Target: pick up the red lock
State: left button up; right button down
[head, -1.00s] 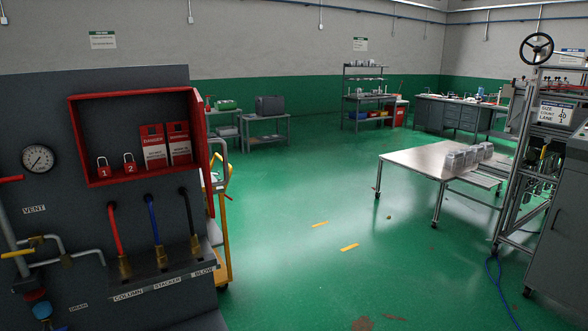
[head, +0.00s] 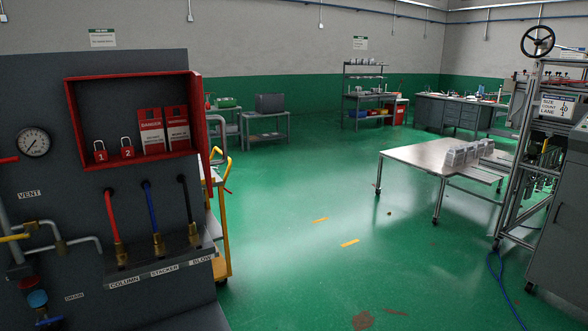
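Two small red padlocks with metal shackles stand in an open red box (head: 75,125) on the grey panel at the left of the head view. The red lock marked 1 (head: 100,157) is on the left. The red lock marked 2 (head: 127,153) is just right of it. Red danger tags (head: 151,133) stand beside them on the right. Neither of my grippers shows in the head view.
A pressure gauge (head: 32,142) and pipes are at the left. A yellow-handled cart (head: 222,230) stands behind the panel. Open green floor (head: 300,270) lies right, before a metal table (head: 425,155).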

aim_at(100, 156)
jog(key=i+l+u, duration=0.15)
jog(key=l+u, duration=0.2)
jog(key=i+l+u, duration=0.15)
jog(key=l+u, duration=0.5)
jog(key=i+l, duration=0.05)
